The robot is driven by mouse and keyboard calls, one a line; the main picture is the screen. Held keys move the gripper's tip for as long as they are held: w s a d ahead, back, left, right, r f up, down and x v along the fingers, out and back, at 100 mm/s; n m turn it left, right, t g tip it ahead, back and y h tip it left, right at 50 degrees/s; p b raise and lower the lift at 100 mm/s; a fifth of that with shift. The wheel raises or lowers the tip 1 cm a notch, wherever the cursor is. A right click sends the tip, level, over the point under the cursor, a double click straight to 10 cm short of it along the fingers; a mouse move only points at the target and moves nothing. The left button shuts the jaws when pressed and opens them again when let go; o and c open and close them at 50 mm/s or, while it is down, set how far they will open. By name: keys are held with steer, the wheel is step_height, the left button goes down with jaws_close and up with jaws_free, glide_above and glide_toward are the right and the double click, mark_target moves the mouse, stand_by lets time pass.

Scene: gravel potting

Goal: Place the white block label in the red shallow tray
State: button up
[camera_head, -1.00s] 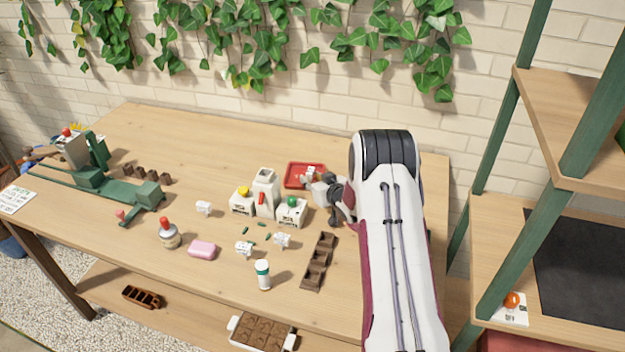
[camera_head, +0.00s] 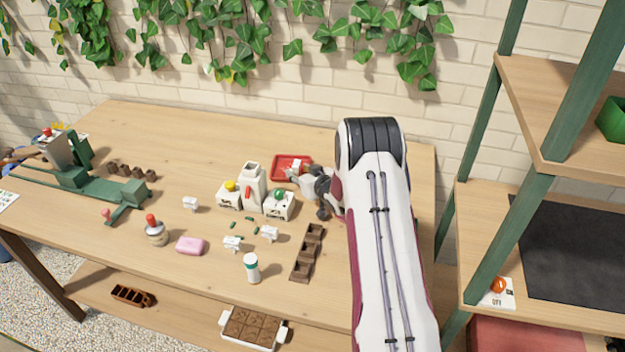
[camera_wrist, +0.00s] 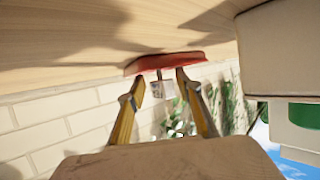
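The red shallow tray (camera_head: 279,175) lies on the table at the back, left of my arm; it also shows in the wrist view (camera_wrist: 190,58). A white block label (camera_wrist: 163,91) is between my fingers in the wrist view, its stem toward the tray. In the head view it is a small white patch over the tray, partly hidden by my gripper (camera_head: 304,174). The yellow fingers of my gripper (camera_wrist: 160,77) stand apart with gaps beside the label. I cannot tell whether the label touches the tray floor.
White containers with yellow, red and green tops (camera_head: 253,188) stand just left of my gripper. Other small white blocks (camera_head: 232,243) lie in front, near a pink block (camera_head: 190,245), a white bottle (camera_head: 251,268) and a brown compartment strip (camera_head: 307,252).

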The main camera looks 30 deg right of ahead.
steer(key=shift+v, duration=5.7)
steer(key=shift+w+a+r, duration=0.1)
steer(key=shift+r, duration=0.05)
steer(key=s+a+r+g+h, duration=0.1)
steer(key=s+a+r, duration=0.25)
steer(key=r, duration=0.25)
steer(key=s+a+r+g, duration=0.2)
steer(key=s+a+r, duration=0.15)
steer(key=r, duration=0.25)
steer(key=s+a+r+g+h, duration=0.1)
steer(key=s+a+r, duration=0.1)
steer(key=s+r, duration=0.35)
steer(key=s+a+r+g, duration=0.1)
steer(key=s+a, duration=0.4)
steer(key=s, duration=0.4)
steer(key=s+a+r+g+y, duration=0.1)
steer(key=s+a+r, duration=0.1)
steer(key=s+a, duration=0.3)
steer(key=s+a+r+g+y, duration=0.1)
steer(key=s+a, duration=0.4)
steer(key=s, duration=0.9)
steer(key=shift+a+r+g, duration=0.3)
steer(key=shift+r+g, duration=0.15)
steer(key=shift+g, duration=0.05)
